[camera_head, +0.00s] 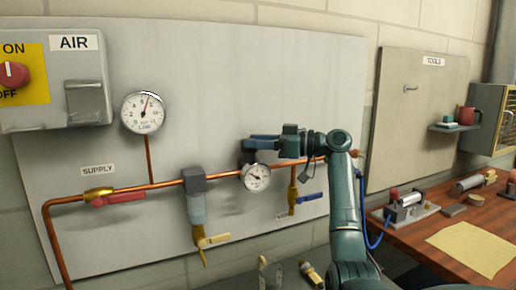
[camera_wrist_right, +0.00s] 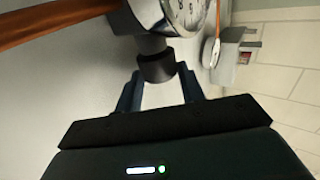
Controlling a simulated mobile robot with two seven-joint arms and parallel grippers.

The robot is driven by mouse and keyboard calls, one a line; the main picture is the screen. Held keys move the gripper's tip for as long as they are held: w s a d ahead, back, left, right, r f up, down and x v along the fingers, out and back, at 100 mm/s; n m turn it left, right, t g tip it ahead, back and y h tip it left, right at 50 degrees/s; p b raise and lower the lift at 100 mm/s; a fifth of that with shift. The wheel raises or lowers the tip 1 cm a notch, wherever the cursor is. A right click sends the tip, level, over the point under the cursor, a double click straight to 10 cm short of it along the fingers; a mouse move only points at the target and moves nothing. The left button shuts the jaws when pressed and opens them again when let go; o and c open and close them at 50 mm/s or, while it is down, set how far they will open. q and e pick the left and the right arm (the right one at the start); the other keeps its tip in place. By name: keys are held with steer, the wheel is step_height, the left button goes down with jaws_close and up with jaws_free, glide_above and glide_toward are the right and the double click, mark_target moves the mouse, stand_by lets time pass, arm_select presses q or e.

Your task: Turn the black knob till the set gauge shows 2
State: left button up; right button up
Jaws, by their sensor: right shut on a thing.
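The black knob (camera_wrist_right: 157,67) shows in the right wrist view as a dark cylinder on a short stem beside the set gauge (camera_wrist_right: 188,12). My right gripper (camera_wrist_right: 158,84) is shut on the knob, one blue finger on each side. In the head view my right gripper (camera_head: 250,144) reaches in from the right and mostly hides the knob. The set gauge (camera_head: 256,178) is a small white dial just below the gripper on the copper pipe. Its needle is too small to read surely. My left gripper is out of view.
A larger gauge marked LINE (camera_head: 143,113) stands higher on the grey panel. A red-handled valve (camera_head: 118,199), a yellow-handled valve (camera_head: 213,240) and a blue-handled valve (camera_head: 308,198) sit along the copper pipe (camera_head: 150,187). A wooden bench (camera_head: 420,229) with tools is at right.

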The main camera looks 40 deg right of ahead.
steer(key=shift+d+n+g+y, duration=0.1)
steer(key=shift+n+g+y, duration=0.4)
steer(key=shift+y, duration=0.1)
steer(key=shift+w, duration=0.1)
steer(key=o, duration=0.9)
steer(key=shift+o, duration=0.4)
steer(key=shift+r, duration=0.1)
